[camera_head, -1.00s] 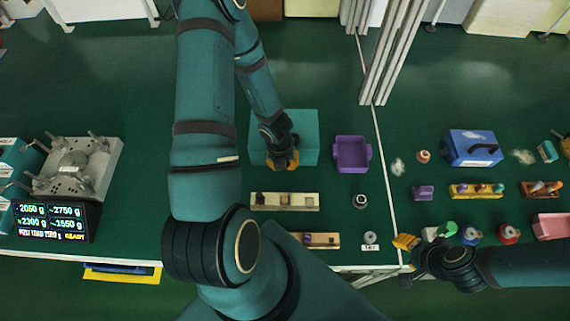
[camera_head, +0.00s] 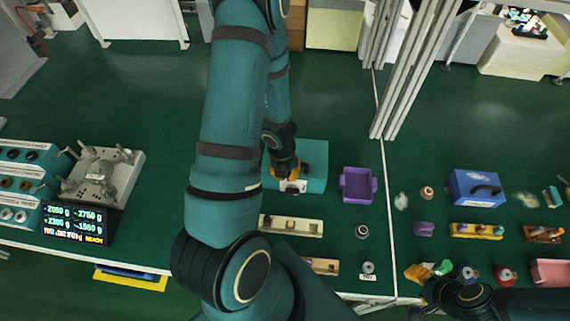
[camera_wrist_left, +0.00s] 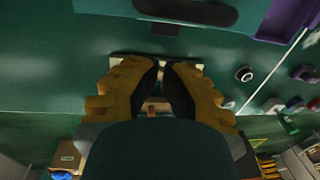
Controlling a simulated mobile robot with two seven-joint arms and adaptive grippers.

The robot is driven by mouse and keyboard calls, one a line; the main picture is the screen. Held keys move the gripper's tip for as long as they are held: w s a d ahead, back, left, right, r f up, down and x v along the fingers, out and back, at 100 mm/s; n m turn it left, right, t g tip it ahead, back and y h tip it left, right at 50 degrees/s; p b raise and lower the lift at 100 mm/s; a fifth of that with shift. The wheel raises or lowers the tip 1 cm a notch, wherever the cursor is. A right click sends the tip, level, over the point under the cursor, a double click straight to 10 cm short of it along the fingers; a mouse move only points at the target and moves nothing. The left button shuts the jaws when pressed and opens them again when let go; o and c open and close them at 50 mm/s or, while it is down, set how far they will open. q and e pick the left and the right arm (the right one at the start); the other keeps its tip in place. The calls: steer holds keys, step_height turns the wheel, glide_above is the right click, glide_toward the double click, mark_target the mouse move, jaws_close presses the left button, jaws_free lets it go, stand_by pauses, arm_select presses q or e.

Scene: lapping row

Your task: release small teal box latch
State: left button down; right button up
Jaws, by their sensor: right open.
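The small teal box (camera_head: 315,163) stands on the green bench, in the middle of the head view. Its dark handle (camera_wrist_left: 190,10) shows at the top of the left wrist view. A pale latch plate (camera_head: 293,186) is at the box's near side. My left gripper (camera_wrist_left: 161,65) has its yellow fingers at this plate, with their tips close together. The fingers cover part of the plate, so I cannot tell whether they touch it. My right gripper (camera_head: 431,268) is open at the bench's front edge, away from the teal box.
A purple tray (camera_head: 357,184) stands right of the teal box. Rails with small parts (camera_head: 291,225) lie in front of it. A blue box (camera_head: 475,187) stands farther right, beyond a white line. A lapping machine (camera_head: 100,172) and weight display (camera_head: 75,222) are at the left.

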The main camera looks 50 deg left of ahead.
arm_select(q)
steer(key=shift+a+r, duration=0.15)
steer(key=shift+r, duration=1.45)
steer(key=shift+s, duration=0.1)
